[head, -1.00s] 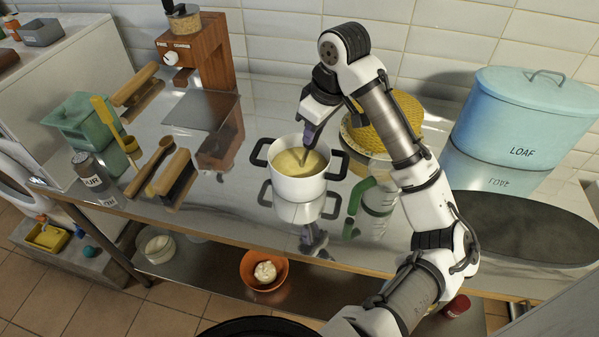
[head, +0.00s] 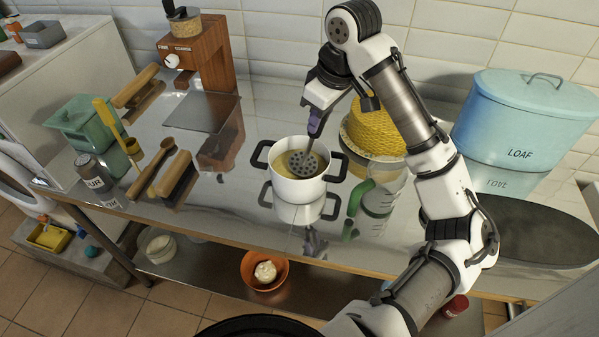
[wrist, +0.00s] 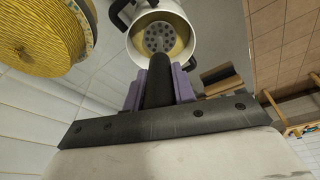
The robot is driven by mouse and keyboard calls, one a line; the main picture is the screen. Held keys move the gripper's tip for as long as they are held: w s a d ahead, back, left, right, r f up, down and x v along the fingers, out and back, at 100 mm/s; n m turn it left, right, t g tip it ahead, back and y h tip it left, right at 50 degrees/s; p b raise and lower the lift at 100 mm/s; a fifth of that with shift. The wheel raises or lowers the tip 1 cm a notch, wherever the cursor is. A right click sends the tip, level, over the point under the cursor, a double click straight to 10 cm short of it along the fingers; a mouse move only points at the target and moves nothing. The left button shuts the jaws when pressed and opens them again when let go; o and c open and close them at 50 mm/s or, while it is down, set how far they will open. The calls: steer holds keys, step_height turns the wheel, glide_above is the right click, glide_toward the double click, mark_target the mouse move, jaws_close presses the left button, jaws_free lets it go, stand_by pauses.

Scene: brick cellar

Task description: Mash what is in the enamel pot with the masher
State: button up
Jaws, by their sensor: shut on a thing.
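The white enamel pot (head: 288,187) with black handles stands on the shiny metal counter and holds a yellowish mash (head: 281,164). My gripper (head: 314,122) is above the pot, its purple fingers shut on the dark handle of the masher. The masher's round perforated head (head: 303,164) is tilted and shows at the right inside of the pot, at or just above the mash; I cannot tell if it touches. In the wrist view, the masher handle (wrist: 159,82) runs from the purple fingers (wrist: 158,86) to the holed head inside the pot (wrist: 194,42).
A jug with a green handle (head: 378,198) is right of the pot. A blue LOAF bin (head: 522,115) is at the right. Brushes (head: 177,177) and a wooden grinder (head: 207,55) stand left.

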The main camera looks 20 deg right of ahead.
steer(key=shift+v, duration=2.55)
steer(key=shift+r, duration=2.05)
